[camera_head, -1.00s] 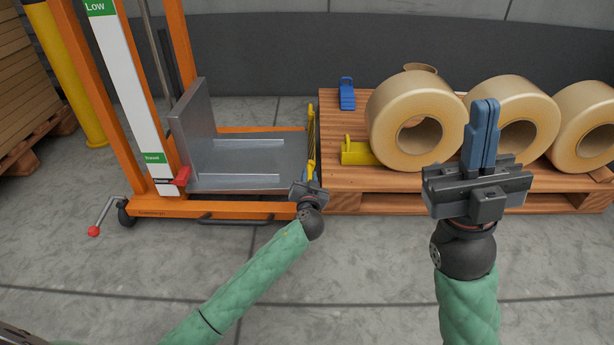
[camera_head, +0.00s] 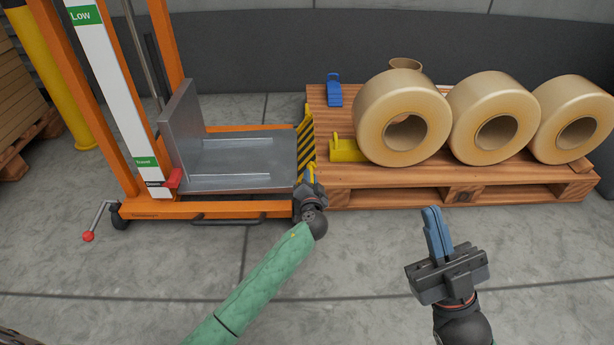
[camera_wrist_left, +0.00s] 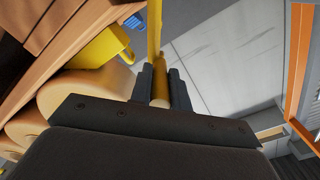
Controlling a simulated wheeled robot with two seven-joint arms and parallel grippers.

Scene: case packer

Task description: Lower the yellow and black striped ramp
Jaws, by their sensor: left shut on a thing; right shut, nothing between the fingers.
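The yellow and black striped ramp (camera_head: 306,142) stands tilted at the right edge of the grey metal lift platform (camera_head: 240,160), beside the wooden pallet. My left gripper (camera_head: 309,180) is at the ramp's near end. In the left wrist view its dark fingers (camera_wrist_left: 161,88) are shut on a yellow bar-like part of the ramp (camera_wrist_left: 155,35). My right gripper (camera_head: 434,230) is shut and empty, its blue fingers pointing up above the floor in front of the pallet.
An orange lift frame (camera_head: 165,205) with a red-knobbed crank (camera_head: 88,236) stands at the left. The wooden pallet (camera_head: 400,184) bears large tape rolls (camera_head: 372,112), a yellow block (camera_head: 346,150) and a blue block (camera_head: 334,92). The floor (camera_head: 350,270) in front is clear.

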